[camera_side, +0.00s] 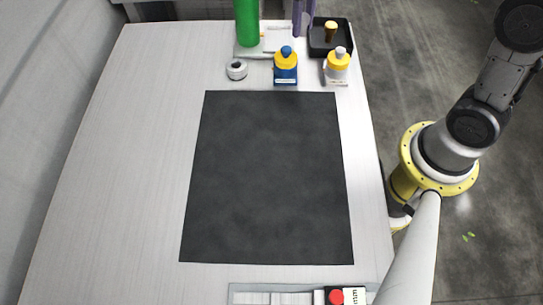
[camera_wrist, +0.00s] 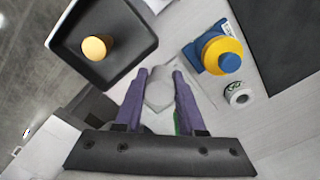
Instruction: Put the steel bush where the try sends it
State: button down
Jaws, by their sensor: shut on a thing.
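My gripper is at the back of the table, its purple fingers (camera_side: 302,18) cut off by the top edge of the side view. In the wrist view my gripper (camera_wrist: 162,72) is shut on a pale grey, rounded piece, seemingly the steel bush (camera_wrist: 160,90). The side view does not show the held piece clearly. A black tray (camera_wrist: 142,38) with a brass-coloured cylinder (camera_wrist: 95,47) lies left of the fingers; the tray also shows in the side view (camera_side: 316,50). A small pale ring with dark marking (camera_wrist: 238,95) is to their right, also in the side view (camera_side: 236,70).
A blue block with yellow collar and blue knob (camera_side: 286,72) and a white one with yellow collar (camera_side: 337,72) stand behind the bare dark mat (camera_side: 265,180). A green post (camera_side: 246,22) stands at the back. A red button (camera_side: 336,297) is at the front.

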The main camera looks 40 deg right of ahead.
notch_tip(320, 180, up, 13)
jog(key=s+a+r, duration=0.2)
jog(key=s+a, duration=0.8)
jog(key=s, duration=0.6)
jog(key=s+f, duration=0.2)
jog(key=s, duration=1)
send_over(298, 139)
notch_tip(298, 139, down, 15)
jog(key=shift+s+d+r, duration=0.1)
jog(key=shift+s, duration=0.05)
jog(key=shift+f, duration=1.7)
jog(key=shift+f, duration=0.1)
